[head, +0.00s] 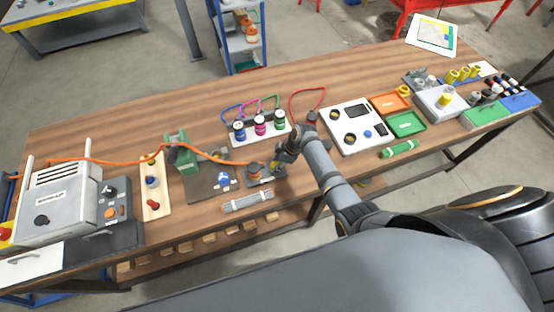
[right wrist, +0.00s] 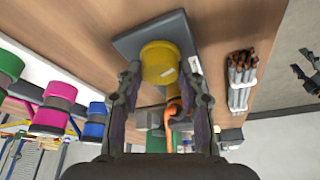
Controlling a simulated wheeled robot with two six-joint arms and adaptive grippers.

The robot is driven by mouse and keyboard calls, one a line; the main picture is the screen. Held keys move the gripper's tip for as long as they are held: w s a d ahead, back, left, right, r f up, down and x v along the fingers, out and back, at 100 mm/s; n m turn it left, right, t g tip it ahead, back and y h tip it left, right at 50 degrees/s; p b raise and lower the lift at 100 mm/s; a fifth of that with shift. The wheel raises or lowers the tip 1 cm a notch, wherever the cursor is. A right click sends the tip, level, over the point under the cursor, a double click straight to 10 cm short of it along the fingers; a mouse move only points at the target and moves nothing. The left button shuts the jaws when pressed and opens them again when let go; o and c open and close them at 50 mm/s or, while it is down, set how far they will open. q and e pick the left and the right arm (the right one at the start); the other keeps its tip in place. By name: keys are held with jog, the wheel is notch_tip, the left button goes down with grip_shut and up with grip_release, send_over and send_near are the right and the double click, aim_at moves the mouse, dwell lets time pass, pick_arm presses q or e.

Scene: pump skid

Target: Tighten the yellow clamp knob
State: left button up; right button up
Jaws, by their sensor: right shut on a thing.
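The yellow clamp knob (right wrist: 160,62) is a short yellow cylinder in the right wrist view, with a small pale label on its side. It sits over a dark grey base plate (right wrist: 138,38). My right gripper (right wrist: 160,80) has one finger on each side of the knob and is shut on it. In the head view my right gripper (head: 283,158) reaches down to the dark clamp plate (head: 264,180) at the table's middle and hides most of the knob. An orange part (head: 254,168) stands just left of it. My left gripper is not in view.
A rack with blue, pink and green capped jars (head: 260,126) stands behind the gripper. A bundle of grey rods (head: 246,200) lies in front. A green press (head: 182,155) is to the left and a white panel (head: 352,140) to the right.

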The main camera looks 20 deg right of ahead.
jog(key=m+p, duration=0.1)
jog(key=m+t+p, duration=0.1)
jog(key=m, duration=0.1)
jog(key=shift+s+a+r+h, duration=0.1)
jog(key=shift+r+h, duration=0.1)
jog(key=shift+h, duration=0.2)
jog(key=m+p, duration=0.1)
jog(key=m, duration=0.1)
jog(key=shift+f+m+t+h, duration=0.1)
jog(key=shift+m+t+h, duration=0.2)
jog(key=m, duration=0.2)
jog(key=shift+a+m+t+h+p, duration=0.1)
jog(key=shift+m+t+h+p, duration=0.2)
jog(key=shift+t+h+p, duration=0.1)
jog(key=shift+a+f+m+h, duration=0.1)
jog(key=shift+m+h, duration=0.8)
jog(key=shift+m, duration=1.3)
jog(key=shift+s, duration=0.1)
jog(key=o, duration=1.2)
jog(key=shift+c, duration=0.2)
